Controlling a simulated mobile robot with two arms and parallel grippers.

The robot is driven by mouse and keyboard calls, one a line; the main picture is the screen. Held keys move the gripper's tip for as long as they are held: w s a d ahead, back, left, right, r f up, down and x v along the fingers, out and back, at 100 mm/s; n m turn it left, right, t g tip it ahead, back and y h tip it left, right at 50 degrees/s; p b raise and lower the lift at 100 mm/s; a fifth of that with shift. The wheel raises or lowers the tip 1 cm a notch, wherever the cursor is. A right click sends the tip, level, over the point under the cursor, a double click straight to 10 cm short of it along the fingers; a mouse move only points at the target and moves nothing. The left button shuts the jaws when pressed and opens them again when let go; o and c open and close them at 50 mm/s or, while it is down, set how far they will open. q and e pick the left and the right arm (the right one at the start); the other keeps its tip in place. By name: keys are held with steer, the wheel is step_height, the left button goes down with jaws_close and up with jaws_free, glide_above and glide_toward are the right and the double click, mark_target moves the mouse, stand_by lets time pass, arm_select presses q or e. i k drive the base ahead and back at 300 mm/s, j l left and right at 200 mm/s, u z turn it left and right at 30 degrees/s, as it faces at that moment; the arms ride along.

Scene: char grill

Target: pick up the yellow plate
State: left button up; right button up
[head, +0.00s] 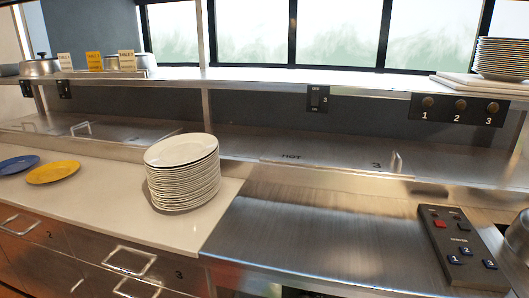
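The yellow plate (53,172) lies flat on the pale counter (110,200) at the left of the head view. A blue plate (17,164) lies just to its left, at the picture's edge, with little or no gap between them. Nothing rests on the yellow plate, and its whole rim shows. Neither of my grippers shows in the head view.
A tall stack of white plates (183,175) stands on the counter right of the yellow plate. Drawers with handles (130,262) are below the counter's front edge. A steel shelf (260,80) runs above. A control box (462,245) sits on the right steel surface.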

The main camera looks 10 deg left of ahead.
mark_target(55, 171)
steer(key=j+z, duration=0.1)
steer(key=j, duration=0.9)
steer(key=j+z, duration=0.1)
steer(key=j, duration=0.95)
steer(key=k+j+z, duration=0.1)
steer(key=j, duration=0.9)
